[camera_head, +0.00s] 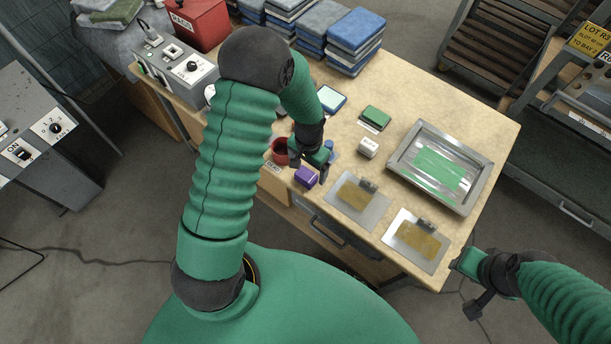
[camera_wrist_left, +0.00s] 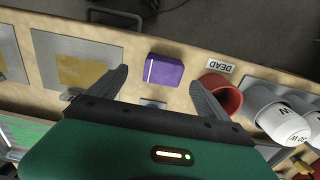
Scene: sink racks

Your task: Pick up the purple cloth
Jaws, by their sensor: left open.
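The purple cloth (camera_head: 306,176) is a small folded block on the tan worktop near its front edge. It also shows in the left wrist view (camera_wrist_left: 165,70), ahead of the fingers and between their lines. My left gripper (camera_head: 309,166) is open and empty, just above and behind the cloth. In the left wrist view its two fingers (camera_wrist_left: 159,80) stand wide apart, with a gap on both sides of the cloth. My right gripper (camera_head: 468,277) is off the worktop's front right corner, far from the cloth; its jaw opening is unclear.
A red cup (camera_wrist_left: 220,91) and a "DEAD" label (camera_wrist_left: 221,66) are close beside the cloth. Two metal plates with brown pads (camera_head: 357,200) lie to its right. A metal tray (camera_head: 400,171) with a green sheet sits farther right. Folded cloth stacks (camera_head: 357,30) stand at the back.

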